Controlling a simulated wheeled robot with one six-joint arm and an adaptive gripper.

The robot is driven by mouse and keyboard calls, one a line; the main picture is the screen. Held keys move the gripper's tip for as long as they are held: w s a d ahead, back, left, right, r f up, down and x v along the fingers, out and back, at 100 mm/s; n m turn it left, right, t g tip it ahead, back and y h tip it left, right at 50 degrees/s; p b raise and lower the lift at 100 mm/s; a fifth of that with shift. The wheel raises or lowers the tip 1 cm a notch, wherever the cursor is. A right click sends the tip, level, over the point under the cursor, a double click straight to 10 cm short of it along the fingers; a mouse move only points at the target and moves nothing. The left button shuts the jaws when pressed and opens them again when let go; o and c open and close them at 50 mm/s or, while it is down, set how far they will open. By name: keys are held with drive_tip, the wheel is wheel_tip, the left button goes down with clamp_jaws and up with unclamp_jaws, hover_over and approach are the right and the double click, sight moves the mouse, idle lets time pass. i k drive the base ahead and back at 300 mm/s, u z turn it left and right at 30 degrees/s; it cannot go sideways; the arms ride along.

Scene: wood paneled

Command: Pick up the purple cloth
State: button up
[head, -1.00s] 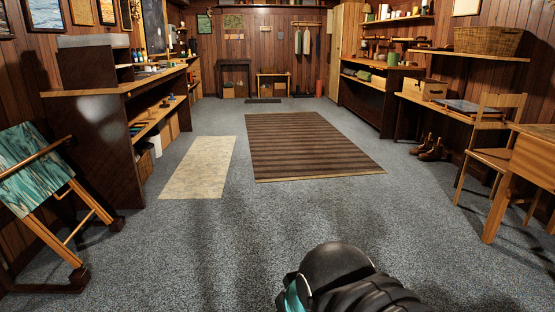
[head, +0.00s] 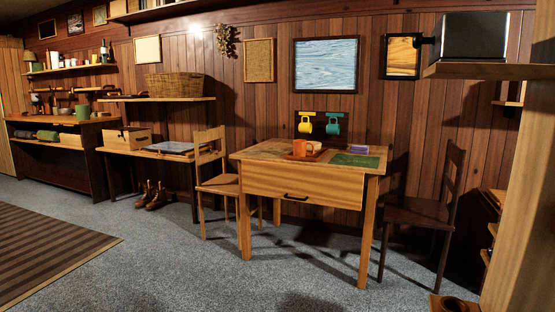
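A small purple item (head: 360,149), perhaps the folded purple cloth, lies on the wooden table (head: 262,152) near its back right edge. It is too small in the picture for me to be sure that it is cloth. It lies behind a green mat (head: 356,160) and to the right of an orange mug (head: 299,148). My gripper is not in view, and no other purple thing shows clearly.
A light wooden chair (head: 211,150) stands left of the table and a dark chair (head: 420,208) right of it. A wooden post (head: 524,200) rises at the near right. Boots (head: 152,194) stand on the floor. Grey carpet (head: 190,260) is clear before the table.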

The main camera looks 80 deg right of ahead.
sight(363, 150)
drive_tip(key=z, duration=3.3)
drive_tip(key=i, duration=3.1)
